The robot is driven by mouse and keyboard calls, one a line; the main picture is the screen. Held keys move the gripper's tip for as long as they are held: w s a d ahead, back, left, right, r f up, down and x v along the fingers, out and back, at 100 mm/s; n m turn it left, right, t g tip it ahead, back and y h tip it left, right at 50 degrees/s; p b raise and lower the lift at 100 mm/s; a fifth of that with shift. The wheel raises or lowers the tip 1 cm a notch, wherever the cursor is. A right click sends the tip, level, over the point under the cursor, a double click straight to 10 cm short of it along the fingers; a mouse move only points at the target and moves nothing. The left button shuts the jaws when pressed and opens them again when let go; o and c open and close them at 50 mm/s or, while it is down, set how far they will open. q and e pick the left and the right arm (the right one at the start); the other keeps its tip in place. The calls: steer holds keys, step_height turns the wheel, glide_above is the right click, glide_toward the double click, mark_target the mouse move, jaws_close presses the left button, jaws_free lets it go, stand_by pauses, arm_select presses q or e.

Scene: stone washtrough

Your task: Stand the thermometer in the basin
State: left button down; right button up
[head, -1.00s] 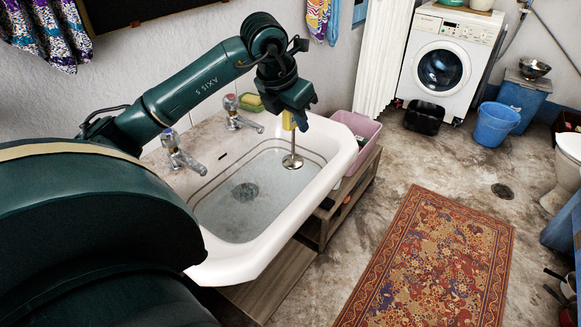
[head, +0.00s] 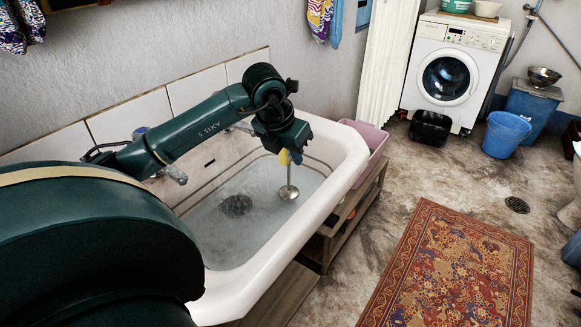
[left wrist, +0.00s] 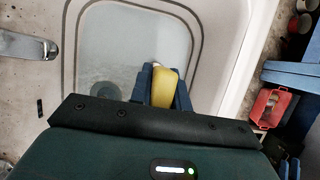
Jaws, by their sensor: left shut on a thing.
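The thermometer has a yellow handle (head: 284,157), a thin metal stem and a round metal disc (head: 288,192) at its foot. My left gripper (head: 296,154) is shut on the yellow handle and holds it roughly upright inside the white basin (head: 352,158). The disc is low in the basin, to the right of the drain (head: 236,205); I cannot tell whether it touches the bottom. In the left wrist view the yellow handle (left wrist: 166,88) sits between the blue fingers (left wrist: 164,82), with the stem and disc hidden. My right gripper is not in view.
The basin holds clear water, and its rim surrounds my gripper. Taps (head: 175,174) stand along the wall side, partly behind my arm. A pink tub (head: 372,140) is beyond the basin's far end. A patterned rug (head: 450,270) lies on the floor to the right.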

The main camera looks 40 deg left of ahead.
mark_target(291, 189)
arm_select(q)
step_height(291, 189, down, 3)
steer(key=shift+f, duration=0.2)
steer(key=shift+r, duration=0.1)
steer(key=c, duration=1.8)
jaws_free()
steer(key=shift+f+b, duration=0.2)
steer(key=shift+b, duration=0.15)
steer(key=o, duration=0.5)
steer(key=shift+r, duration=0.1)
